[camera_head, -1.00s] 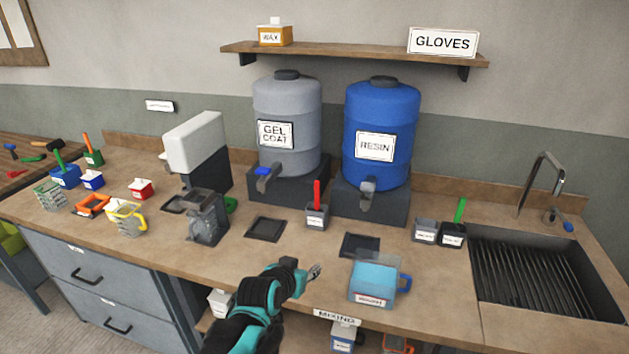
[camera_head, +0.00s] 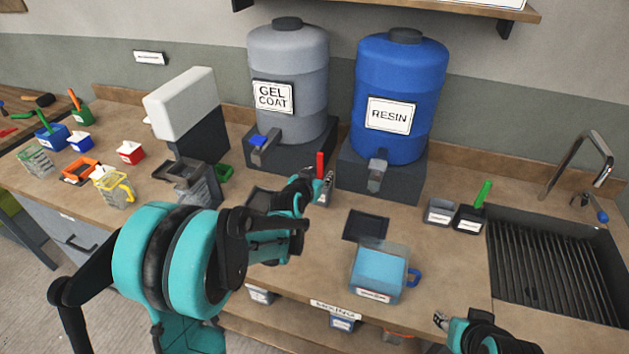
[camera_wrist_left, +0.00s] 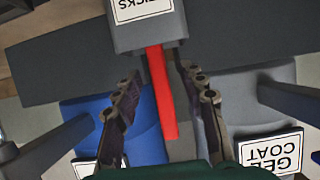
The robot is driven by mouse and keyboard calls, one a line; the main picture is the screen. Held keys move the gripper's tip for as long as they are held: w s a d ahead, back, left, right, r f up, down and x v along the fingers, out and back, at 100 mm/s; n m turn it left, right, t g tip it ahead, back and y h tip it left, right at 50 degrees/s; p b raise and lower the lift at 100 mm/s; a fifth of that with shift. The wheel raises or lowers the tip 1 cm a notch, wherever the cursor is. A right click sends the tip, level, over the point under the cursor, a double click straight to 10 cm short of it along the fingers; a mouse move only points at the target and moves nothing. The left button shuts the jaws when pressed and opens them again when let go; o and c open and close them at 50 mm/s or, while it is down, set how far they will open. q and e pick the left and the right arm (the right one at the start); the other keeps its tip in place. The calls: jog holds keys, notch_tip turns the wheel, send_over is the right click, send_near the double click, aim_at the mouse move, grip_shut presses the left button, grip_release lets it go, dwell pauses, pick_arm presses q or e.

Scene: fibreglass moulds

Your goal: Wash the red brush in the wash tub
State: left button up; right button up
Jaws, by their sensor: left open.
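A red upright handle (camera_head: 320,165) stands in a small grey holder (camera_head: 323,190) in front of the barrels; its lower end is hidden, so I cannot see bristles. In the left wrist view the red handle (camera_wrist_left: 162,95) runs between the parted fingers of my left gripper (camera_wrist_left: 158,85), with a gap on both sides. The holder (camera_wrist_left: 150,38) carries a label ending in "TICKS". In the head view my left gripper (camera_head: 308,185) is partly hidden by its own arm. A clear tub of blue liquid (camera_head: 378,272) with a blue handle stands on the bench. My right gripper (camera_head: 441,320) is at the bottom edge.
The gel coat barrel (camera_head: 288,90) and resin barrel (camera_head: 400,100) with taps stand behind the holder. Two small holders (camera_head: 455,214), one with a green handle, stand by the sink (camera_head: 555,265). Cups and brushes crowd the left.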

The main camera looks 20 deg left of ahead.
aim_at(320, 153)
pick_arm(q)
jog(key=shift+x, duration=0.8)
grip_shut()
jog(key=shift+r+p, duration=3.95)
jog(key=shift+r, duration=1.6)
